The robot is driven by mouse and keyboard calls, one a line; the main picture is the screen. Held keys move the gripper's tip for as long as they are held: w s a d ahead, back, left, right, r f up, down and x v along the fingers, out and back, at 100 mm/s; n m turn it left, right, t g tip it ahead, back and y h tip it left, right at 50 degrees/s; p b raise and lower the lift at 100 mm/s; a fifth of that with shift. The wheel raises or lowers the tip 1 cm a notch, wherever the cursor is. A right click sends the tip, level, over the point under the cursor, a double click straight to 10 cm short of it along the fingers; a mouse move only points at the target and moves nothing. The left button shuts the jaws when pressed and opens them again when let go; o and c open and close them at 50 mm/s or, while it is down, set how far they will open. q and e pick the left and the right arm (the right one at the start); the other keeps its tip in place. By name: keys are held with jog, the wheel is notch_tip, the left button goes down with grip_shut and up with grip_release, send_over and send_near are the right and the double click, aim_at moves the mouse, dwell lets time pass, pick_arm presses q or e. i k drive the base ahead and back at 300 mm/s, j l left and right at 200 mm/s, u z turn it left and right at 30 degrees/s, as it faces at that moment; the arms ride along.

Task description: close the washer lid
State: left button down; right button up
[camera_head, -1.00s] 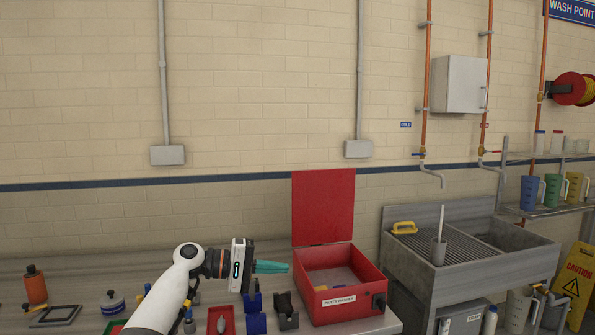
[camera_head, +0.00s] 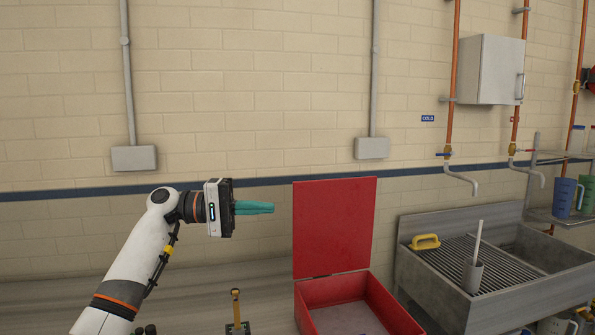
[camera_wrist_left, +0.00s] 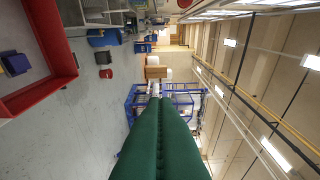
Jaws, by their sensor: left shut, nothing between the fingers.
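The parts washer is a red box (camera_head: 387,303) on the bench, low in the head view. Its red lid (camera_head: 335,228) stands upright at the back, open. My left gripper (camera_head: 270,207) is to the left of the lid at about mid-lid height in the picture, its teal fingers shut with nothing between them, pointing right. A small gap shows between fingertips and lid edge. In the left wrist view the shut green fingers (camera_wrist_left: 155,105) fill the lower middle, and a red washer wall (camera_wrist_left: 62,45) shows at the left. My right gripper is not in view.
A brass-coloured upright piece (camera_head: 236,305) stands on the bench left of the washer. The wall behind is clear around the gripper.

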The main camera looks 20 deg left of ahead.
aim_at(333, 219)
jog(key=i+j, duration=0.55)
jog(key=i, duration=0.3)
